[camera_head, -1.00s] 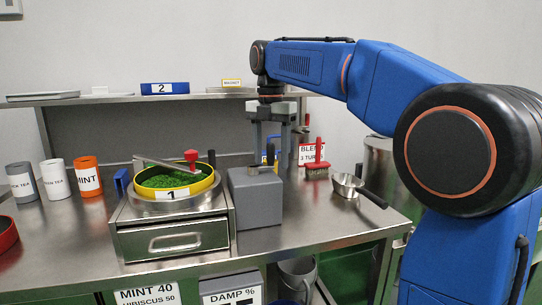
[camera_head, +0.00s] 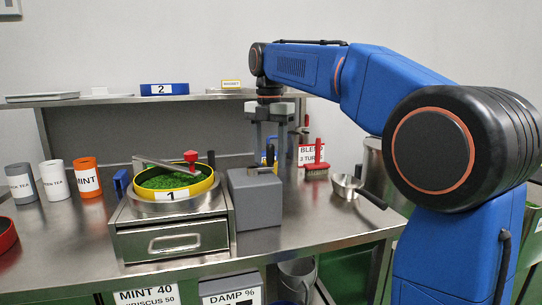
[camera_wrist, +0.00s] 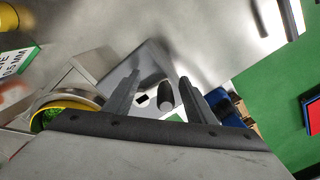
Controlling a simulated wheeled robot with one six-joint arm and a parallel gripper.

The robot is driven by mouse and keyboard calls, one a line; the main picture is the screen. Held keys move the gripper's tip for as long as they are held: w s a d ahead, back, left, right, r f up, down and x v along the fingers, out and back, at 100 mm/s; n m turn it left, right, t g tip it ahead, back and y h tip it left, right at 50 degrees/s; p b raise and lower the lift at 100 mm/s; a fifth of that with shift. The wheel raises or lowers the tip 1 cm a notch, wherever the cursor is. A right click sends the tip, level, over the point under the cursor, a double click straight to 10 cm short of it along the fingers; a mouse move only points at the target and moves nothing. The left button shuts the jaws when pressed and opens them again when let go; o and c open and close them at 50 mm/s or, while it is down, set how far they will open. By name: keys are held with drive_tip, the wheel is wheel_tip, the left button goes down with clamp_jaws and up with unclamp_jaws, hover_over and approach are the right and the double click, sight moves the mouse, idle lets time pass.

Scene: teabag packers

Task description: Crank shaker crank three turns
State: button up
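The shaker is a steel box (camera_head: 172,240) bearing a yellow-rimmed sieve (camera_head: 172,193) labelled 1, with green leaf inside. A flat metal bar with a red knob (camera_head: 191,157) lies across the sieve. Beside it stands a grey block (camera_head: 255,205) with a short flat crank arm and a dark upright handle (camera_head: 269,156) on top. My gripper (camera_head: 270,142) points down over this block. In the wrist view my gripper (camera_wrist: 160,88) is open, its fingers apart on either side of the dark handle (camera_wrist: 165,95). Whether either finger touches it I cannot tell.
Several labelled tins, including an orange one (camera_head: 87,178), stand at the left. A shelf (camera_head: 110,99) runs behind, with a blue ring (camera_head: 164,89) on it.

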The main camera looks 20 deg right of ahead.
drive_tip(key=o, duration=0.8)
drive_tip(key=shift+c, duration=0.2)
drive_tip(key=shift+s, duration=0.1)
drive_tip(key=shift+s, duration=0.6)
drive_tip(key=shift+c, duration=0.2)
drive_tip(key=c, duration=1.8)
drive_tip(key=shift+o, duration=0.2)
drive_tip(key=shift+w, duration=0.1)
